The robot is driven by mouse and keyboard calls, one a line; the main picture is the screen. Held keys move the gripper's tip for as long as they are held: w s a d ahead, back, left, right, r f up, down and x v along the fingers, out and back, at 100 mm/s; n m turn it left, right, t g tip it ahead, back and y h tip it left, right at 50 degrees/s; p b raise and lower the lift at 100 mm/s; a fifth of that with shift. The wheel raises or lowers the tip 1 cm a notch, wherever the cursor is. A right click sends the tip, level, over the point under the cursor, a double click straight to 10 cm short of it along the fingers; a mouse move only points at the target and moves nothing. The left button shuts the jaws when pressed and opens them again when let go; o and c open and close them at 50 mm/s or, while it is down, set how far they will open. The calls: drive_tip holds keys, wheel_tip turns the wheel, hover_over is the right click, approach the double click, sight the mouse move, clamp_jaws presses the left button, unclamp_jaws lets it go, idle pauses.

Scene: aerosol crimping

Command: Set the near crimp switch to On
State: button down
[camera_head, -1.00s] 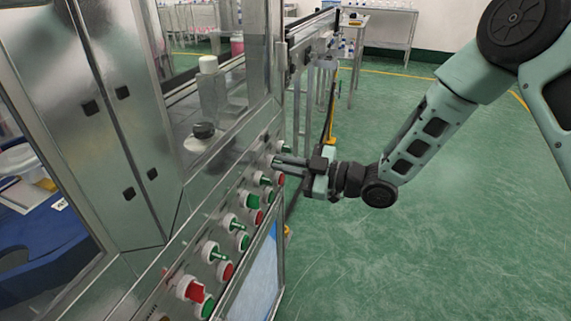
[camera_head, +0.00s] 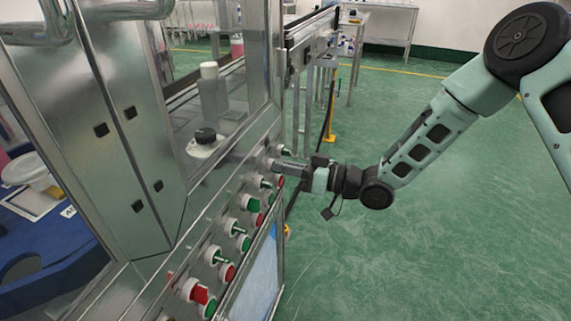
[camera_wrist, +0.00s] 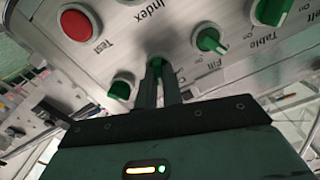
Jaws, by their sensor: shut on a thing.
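My gripper (camera_head: 277,166) reaches from the right to the far end of the panel's switch row. In the wrist view my gripper (camera_wrist: 160,75) has its two fingers close together on a green switch knob (camera_wrist: 155,62). The fingers hide most of this knob and part of its label, of which a "C" shows, so its setting cannot be read. The Fill switch (camera_wrist: 210,40) is a green knob with a white mark to its right. Another green knob (camera_wrist: 121,88) sits just left of the fingers.
A red Test button (camera_wrist: 78,22) and the green Table switch (camera_wrist: 270,12) are nearby on the panel. In the head view a red knob (camera_head: 197,290) and several green and red controls line the sloping panel. The green floor (camera_head: 400,260) at right is clear.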

drive_tip(key=shift+m, duration=1)
drive_tip(key=shift+p, duration=0.3)
drive_tip(key=c, duration=1.5)
unclamp_jaws()
drive_tip(key=shift+d, duration=0.1)
drive_tip(key=shift+c, duration=0.2)
drive_tip(key=b+v, duration=0.1)
drive_tip(key=v, duration=1.6)
drive_tip(key=shift+d, duration=0.15)
